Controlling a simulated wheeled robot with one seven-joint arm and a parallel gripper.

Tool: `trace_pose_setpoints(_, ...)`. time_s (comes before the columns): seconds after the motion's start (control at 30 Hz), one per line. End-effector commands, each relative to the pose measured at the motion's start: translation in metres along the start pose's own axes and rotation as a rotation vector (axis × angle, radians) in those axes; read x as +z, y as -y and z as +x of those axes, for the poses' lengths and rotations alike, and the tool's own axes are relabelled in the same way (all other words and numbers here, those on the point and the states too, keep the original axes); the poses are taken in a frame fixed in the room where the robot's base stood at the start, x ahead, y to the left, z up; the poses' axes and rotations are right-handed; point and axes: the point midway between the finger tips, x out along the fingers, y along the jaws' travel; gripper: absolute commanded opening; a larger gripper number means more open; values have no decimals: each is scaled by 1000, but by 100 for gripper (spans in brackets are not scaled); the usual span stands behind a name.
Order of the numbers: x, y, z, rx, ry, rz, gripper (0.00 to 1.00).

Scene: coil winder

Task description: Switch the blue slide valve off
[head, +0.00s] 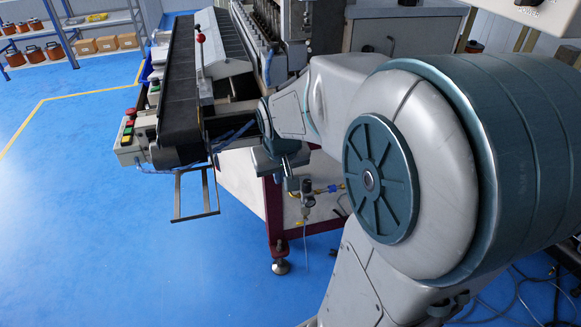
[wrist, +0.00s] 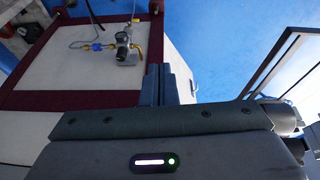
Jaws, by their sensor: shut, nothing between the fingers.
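The blue slide valve (head: 331,188) is a small blue fitting on the air line at the side of the machine's white base panel. In the wrist view the blue slide valve (wrist: 97,46) sits left of the round-gauged regulator, with a hose leading off it. Its exact slide position is too small to tell. My gripper (wrist: 158,70) has its two dark fingers together and empty. The fingertips appear below and right of the valve and regulator in the wrist view, apart from them. In the head view my arm hides part of the gripper.
The regulator (wrist: 124,42) with yellow fittings is beside the valve. The dark red frame (wrist: 75,100) edges the white panel. A conveyor (head: 180,95) with a hanging metal bracket (head: 192,217) is at the left in the head view. Blue floor (head: 100,250) lies open in front.

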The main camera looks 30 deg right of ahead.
Motion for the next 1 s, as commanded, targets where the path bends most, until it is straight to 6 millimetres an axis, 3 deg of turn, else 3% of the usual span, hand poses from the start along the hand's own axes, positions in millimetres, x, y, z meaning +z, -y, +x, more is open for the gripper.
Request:
trace_pose_setpoints(0.03,-4,-11,41,26,-3,12,0)
trace_pose_setpoints(0.1,-15,-28,74,65,-15,28,0)
trace_pose_setpoints(0.3,-40,-84,166,201,-52,46,0)
trace_pose_setpoints(0.43,-52,-119,214,291,-72,38,0)
trace_pose_setpoints(0.6,-62,-149,248,374,-93,17,0)
trace_pose_setpoints(0.87,-68,-167,267,413,-102,6,0)
trace_pose_setpoints(1.0,-69,-175,286,413,-101,7,0)
